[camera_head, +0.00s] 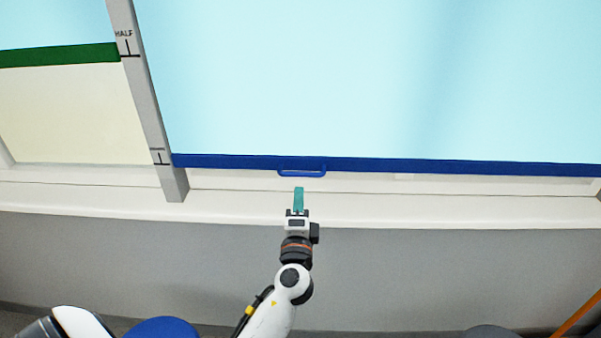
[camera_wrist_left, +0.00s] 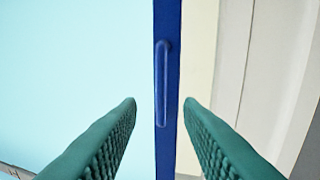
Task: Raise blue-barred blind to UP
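The light-blue blind (camera_head: 300,75) hangs low, with its blue bar (camera_head: 450,166) just above the sill. A blue handle (camera_head: 302,171) sits on the bar and also shows upright in the left wrist view (camera_wrist_left: 161,84). My left gripper (camera_head: 299,190) is just below the handle in the head view. In the left wrist view its two green fingers (camera_wrist_left: 160,102) are apart, with the bar and handle between them in the picture. The gripper looks empty; I cannot tell how far the handle is beyond the fingertips. My right gripper is not in view.
A grey post (camera_head: 148,95) left of the blue-barred blind carries a HALF mark and a lower mark too small to read. Beyond it hangs another blind with a green bar (camera_head: 60,55), set higher. A pale sill (camera_head: 420,207) runs below.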

